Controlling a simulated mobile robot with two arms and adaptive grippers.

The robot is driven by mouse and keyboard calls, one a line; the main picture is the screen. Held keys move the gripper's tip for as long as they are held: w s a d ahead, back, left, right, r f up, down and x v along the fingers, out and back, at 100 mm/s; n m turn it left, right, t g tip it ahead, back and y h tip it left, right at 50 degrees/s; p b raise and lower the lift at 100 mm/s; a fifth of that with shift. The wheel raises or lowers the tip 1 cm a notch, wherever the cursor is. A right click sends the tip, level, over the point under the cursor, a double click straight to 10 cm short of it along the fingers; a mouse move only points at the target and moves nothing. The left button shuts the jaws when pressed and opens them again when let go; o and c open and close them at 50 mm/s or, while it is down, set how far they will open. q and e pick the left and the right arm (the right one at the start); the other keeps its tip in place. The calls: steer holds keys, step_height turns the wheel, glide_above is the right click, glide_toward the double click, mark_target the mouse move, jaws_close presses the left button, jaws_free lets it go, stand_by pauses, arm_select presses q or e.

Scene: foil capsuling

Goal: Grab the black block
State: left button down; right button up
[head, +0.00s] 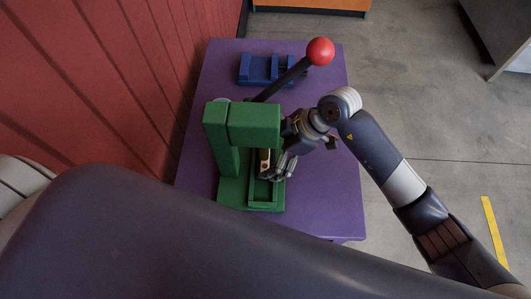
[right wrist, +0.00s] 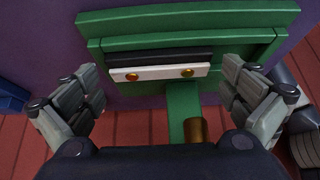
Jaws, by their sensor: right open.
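The black block (right wrist: 160,57) shows in the right wrist view as a dark bar lying along a white strip (right wrist: 160,73) with two brass studs. Both sit in the recess of the green press (right wrist: 190,20). My right gripper (head: 281,168) is at the press's right side. In its wrist view the gripper (right wrist: 160,72) is open, with fingers apart on either side of the block. My left gripper is out of view.
The press's black lever (head: 282,80) with a red ball (head: 320,51) rises behind my right gripper. A blue fixture (head: 258,68) lies at the table's far end. The purple table (head: 325,200) is clear at its right front. A red wall (head: 100,80) runs along the left.

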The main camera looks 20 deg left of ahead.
steer(key=shift+a+f, duration=0.2)
steer(key=shift+f, duration=0.15)
steer(key=c, duration=0.9)
steer(key=shift+o, duration=0.2)
steer(key=shift+r, duration=0.1)
